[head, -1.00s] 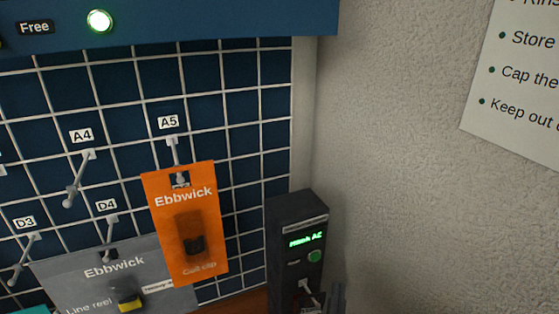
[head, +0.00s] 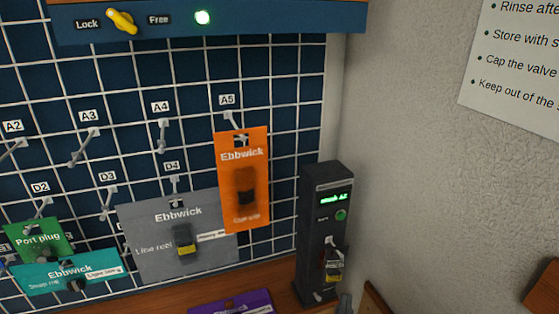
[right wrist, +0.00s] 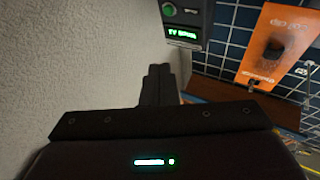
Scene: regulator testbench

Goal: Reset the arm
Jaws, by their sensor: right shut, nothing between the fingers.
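The tester box also shows there (right wrist: 188,22), beyond the fingertips, with green lit text. My left gripper is not in view.
A wire-grid pegboard carries hooks and hanging packs, among them an orange pack (head: 230,195) on A5 and a grey pack (head: 160,245) on D4. A purple pack (head: 232,304) lies on the wooden bench. A yellow switch (head: 122,20) sits between Lock and Free. A textured wall (head: 410,190) stands right.

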